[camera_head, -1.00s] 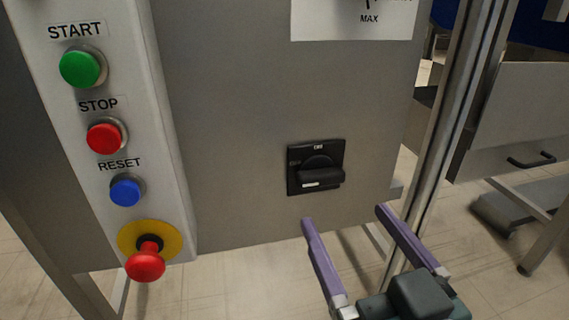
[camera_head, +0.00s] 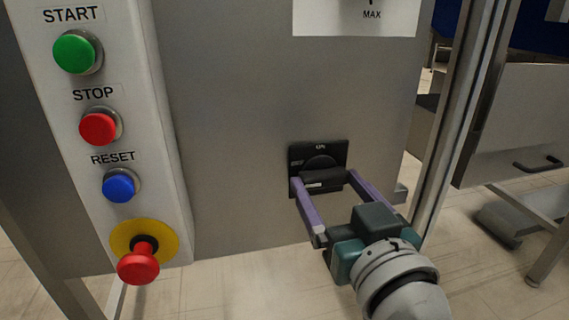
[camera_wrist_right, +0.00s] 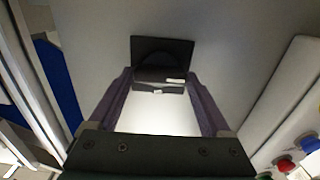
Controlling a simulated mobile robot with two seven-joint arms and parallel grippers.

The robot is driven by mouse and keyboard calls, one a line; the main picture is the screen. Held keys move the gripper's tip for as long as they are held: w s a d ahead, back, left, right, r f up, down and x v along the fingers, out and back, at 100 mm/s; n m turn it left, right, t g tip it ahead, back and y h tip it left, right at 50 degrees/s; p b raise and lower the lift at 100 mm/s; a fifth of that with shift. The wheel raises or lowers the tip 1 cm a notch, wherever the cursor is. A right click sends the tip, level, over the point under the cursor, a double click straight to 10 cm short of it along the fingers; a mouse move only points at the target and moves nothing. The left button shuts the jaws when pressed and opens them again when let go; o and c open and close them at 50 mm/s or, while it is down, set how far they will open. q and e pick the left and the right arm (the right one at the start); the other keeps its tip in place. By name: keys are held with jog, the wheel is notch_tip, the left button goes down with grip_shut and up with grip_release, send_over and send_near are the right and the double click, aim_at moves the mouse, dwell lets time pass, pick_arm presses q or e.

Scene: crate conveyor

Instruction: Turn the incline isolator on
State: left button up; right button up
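The incline isolator is a black square plate (camera_head: 318,153) with a dark rotary handle, mounted low on the grey panel in the head view. Its handle (camera_head: 322,178) lies horizontal, with a pale mark on it; the mark shows in the right wrist view (camera_wrist_right: 175,81). The plate's lettering is too small to read surely. My right gripper (camera_head: 325,182) is open, with one purple finger to each side of the handle. In the right wrist view its fingers (camera_wrist_right: 158,82) flank the handle with gaps visible. Whether the fingertips touch the plate is unclear. My left gripper is not in view.
A control box at left carries a green START button (camera_head: 76,52), a red STOP button (camera_head: 100,126), a blue RESET button (camera_head: 121,186) and a red emergency stop (camera_head: 138,264) on a yellow disc. A metal post (camera_head: 455,120) stands right of the panel.

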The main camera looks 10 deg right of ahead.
jog(key=c, duration=0.7)
jog(key=shift+c, duration=0.2)
jog(key=shift+m, duration=0.3)
jog(key=m+p, duration=0.1)
jog(key=m, duration=0.7)
jog(key=shift+p, duration=0.3)
jog(key=m, duration=0.4)
jog(key=shift+m+b, duration=0.4)
jog(key=shift+m, duration=2.1)
jog(key=o, duration=1.2)
jog(key=shift+c, duration=0.2)
